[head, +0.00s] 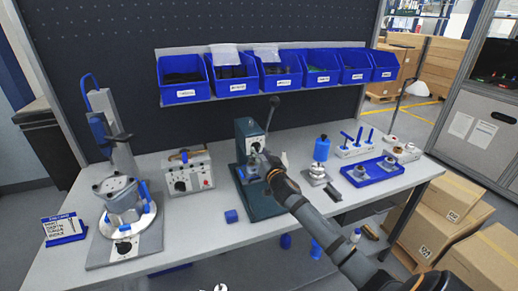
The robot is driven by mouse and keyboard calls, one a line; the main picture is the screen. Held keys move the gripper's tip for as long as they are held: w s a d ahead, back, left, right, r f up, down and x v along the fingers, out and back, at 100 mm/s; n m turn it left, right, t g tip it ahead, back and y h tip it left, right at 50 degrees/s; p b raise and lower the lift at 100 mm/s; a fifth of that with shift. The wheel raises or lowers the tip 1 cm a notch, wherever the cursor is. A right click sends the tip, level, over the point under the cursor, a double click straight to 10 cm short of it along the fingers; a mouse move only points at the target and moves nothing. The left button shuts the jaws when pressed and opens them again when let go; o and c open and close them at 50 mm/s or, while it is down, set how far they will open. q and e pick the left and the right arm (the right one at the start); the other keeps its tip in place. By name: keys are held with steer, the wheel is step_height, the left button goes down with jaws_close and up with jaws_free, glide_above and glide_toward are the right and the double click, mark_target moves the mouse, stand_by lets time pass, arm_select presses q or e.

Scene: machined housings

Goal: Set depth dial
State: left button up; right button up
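A dark green bench press (249,138) stands mid-table, with a lever ending in a dark knob (274,101). A small pale round face (256,147) on its front could be the depth dial; its marks are too small to read. My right gripper (264,168) is at the front of the press, just below that face, and its arm comes in from the lower right. Whether its fingers touch anything or are open is too small to tell. The gripper and wrist hide part of the press's lower front. My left gripper is not in view.
A control box (200,171) with knobs stands left of the press. Further left is a fixture holding a metal housing (120,195). A blue tray (372,180) with parts and a blue bottle (321,149) stand right.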

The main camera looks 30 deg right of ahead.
steer(key=shift+x, duration=0.8)
jaws_close()
steer(key=n+p, duration=0.1)
steer(key=n, duration=0.4)
steer(key=n+p, duration=0.1)
steer(key=n, duration=0.5)
steer(key=shift+n, duration=0.3)
stand_by(0.5)
